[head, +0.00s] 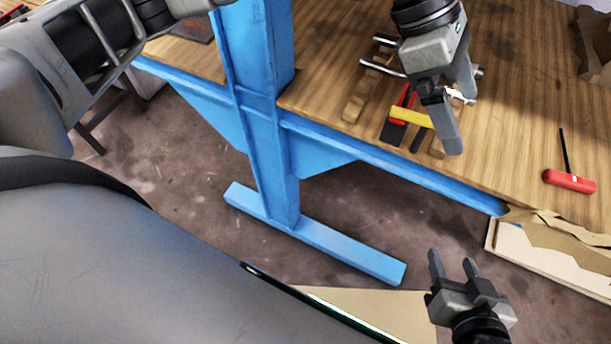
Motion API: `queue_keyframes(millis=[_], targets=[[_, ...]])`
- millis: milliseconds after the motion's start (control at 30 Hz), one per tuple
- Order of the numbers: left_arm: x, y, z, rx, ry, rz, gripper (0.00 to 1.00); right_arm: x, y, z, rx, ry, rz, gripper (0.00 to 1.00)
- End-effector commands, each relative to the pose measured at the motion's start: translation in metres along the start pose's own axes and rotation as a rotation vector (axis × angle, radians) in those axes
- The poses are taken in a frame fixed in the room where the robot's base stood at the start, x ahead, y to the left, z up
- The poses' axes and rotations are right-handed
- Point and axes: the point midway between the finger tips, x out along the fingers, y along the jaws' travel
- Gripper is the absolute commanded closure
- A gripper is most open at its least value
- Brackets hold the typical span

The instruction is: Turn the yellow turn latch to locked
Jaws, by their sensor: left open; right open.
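The yellow turn latch (408,116) is a short yellow bar on the wooden workbench, in the upper right of the head view. It lies across a red and dark piece near the bench's front edge. My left gripper (461,122) is over the bench just right of the latch. Its two fingers are spread and hold nothing. One finger comes close to the latch's right end; I cannot tell whether they touch. My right gripper (452,261) is open and empty, low at the right, apart from the bench.
The wooden bench top (520,95) has a blue frame (262,110). Metal rods (382,67) and wooden blocks lie beside the latch. A red-handled screwdriver (570,181) lies at the right. An open cardboard box (545,255) stands below the bench edge. Bench top between gripper and screwdriver is clear.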

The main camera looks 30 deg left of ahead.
Motion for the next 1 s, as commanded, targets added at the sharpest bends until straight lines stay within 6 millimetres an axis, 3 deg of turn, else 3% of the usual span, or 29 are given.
queue_keyframes(millis=[233,500,800,1000], targets=[[0.015,-0.028,0.040,-0.075,-0.254,-0.104,0.02,0.000,0.000,0.000,0.000,0.000,0.000,0.50],[0.010,-0.054,0.087,-0.220,-0.578,-0.226,0.02,0.000,0.000,0.001,0.000,0.000,0.000,0.50],[-0.030,-0.058,0.129,-0.522,-1.026,-0.378,0.02,0.001,0.000,0.001,0.000,0.000,0.000,0.50],[-0.066,-0.037,0.130,-0.801,-1.326,-0.461,0.02,0.001,0.000,0.001,0.000,0.000,0.000,0.50]])
